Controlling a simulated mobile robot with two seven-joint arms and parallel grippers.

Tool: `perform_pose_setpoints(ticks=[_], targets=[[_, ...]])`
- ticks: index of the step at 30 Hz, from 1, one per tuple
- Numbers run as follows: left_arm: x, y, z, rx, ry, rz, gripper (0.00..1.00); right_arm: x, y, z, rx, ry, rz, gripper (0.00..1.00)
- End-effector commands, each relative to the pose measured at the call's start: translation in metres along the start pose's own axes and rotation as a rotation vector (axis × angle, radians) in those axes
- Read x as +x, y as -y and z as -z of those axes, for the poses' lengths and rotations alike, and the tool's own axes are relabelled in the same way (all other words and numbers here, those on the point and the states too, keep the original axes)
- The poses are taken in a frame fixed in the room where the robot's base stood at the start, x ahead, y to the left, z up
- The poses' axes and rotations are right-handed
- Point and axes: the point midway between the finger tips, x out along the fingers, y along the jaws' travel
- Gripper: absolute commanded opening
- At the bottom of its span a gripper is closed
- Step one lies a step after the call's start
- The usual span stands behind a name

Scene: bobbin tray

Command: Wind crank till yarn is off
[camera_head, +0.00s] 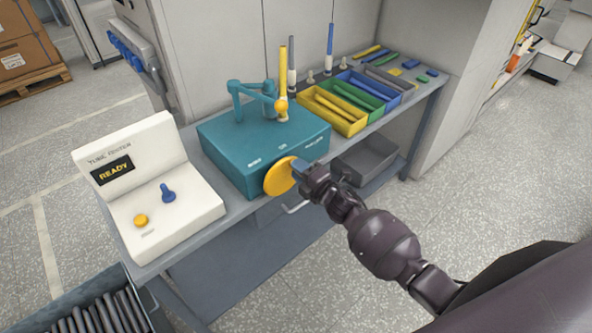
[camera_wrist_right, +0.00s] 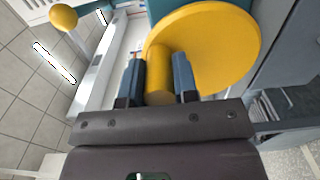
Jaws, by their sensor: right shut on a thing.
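The crank is a yellow disc (camera_head: 279,177) on the front of a teal machine (camera_head: 228,147). In the right wrist view the disc (camera_wrist_right: 215,45) fills the upper middle, and its yellow handle (camera_wrist_right: 158,75) stands between my blue fingertips. My right gripper (camera_head: 302,169) is shut on that handle, which it hides in the head view. A yellow upright tube (camera_head: 283,65) stands on the machine, with a yellow ball (camera_head: 281,104) near its foot and a teal bent arm (camera_head: 252,88) beside it. I cannot make out any yarn on the tube. My left gripper is not in view.
Yellow, green and blue bins (camera_head: 333,118) of tubes line the right of the bench. A grey bin (camera_head: 366,160) sits below. A crate of dark rods is at bottom left.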

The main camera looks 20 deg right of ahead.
Motion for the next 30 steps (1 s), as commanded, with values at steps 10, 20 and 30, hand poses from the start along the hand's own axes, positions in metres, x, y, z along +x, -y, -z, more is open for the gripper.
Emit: perform_pose_setpoints(ticks=[10, 20, 30], targets=[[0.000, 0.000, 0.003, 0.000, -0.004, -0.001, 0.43, 0.000, 0.011, -0.013, 0.326, 0.001, 0.001, 0.04], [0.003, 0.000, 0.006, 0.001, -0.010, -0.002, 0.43, 0.000, 0.023, -0.020, 0.603, 0.001, 0.001, 0.04], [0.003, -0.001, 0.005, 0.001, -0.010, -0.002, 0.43, 0.000, 0.030, -0.022, 0.772, 0.001, 0.000, 0.04]])
